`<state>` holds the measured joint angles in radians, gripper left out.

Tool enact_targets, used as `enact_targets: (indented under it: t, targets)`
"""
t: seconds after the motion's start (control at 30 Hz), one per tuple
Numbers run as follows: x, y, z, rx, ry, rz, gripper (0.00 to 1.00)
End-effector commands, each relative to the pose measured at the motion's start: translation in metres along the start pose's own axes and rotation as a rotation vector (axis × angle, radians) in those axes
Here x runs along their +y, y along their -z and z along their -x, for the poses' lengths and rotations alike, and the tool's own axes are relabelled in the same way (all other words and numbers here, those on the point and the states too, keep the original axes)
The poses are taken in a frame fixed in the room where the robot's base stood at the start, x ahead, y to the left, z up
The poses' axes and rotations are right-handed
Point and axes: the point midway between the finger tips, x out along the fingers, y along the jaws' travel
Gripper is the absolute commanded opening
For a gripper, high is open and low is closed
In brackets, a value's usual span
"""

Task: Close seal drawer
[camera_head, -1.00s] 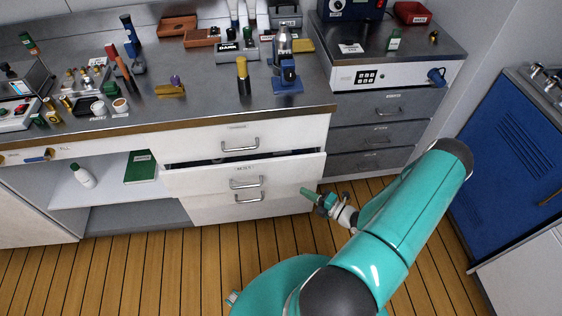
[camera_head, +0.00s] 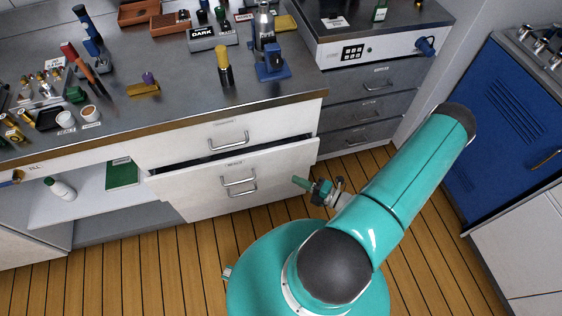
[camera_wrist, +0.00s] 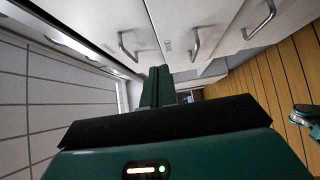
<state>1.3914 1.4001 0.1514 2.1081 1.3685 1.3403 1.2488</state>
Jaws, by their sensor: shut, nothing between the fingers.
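The seal drawer (camera_head: 200,188) is the middle white drawer under the bench. It stands partly open, with a dark gap along its top edge and a metal handle on its front. In the wrist view its front (camera_wrist: 180,22) shows near the top, with its handle (camera_wrist: 194,46). My gripper (camera_head: 304,183) is at the right end of the drawer front, near its lower right edge; I cannot tell whether it touches. In the wrist view my gripper's fingers (camera_wrist: 156,82) are together and empty, pointing toward the drawer fronts.
The upper white drawer (camera_head: 190,142) is shut. Grey drawers (camera_head: 362,110) stand at right, and a blue cabinet (camera_head: 505,130) is farther right. An open shelf (camera_head: 90,205) with a white bottle (camera_head: 60,189) is at left. The wooden floor (camera_head: 150,270) in front is clear.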

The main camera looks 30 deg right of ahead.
Motion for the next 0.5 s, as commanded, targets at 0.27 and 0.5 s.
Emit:
enact_targets:
  t: [0.27,0.5]
  targets:
    - [0.000,0.004,-0.039,0.004,-0.003,-0.002,0.00]
    - [0.000,0.004,-0.087,0.003,-0.002,-0.002,0.00]
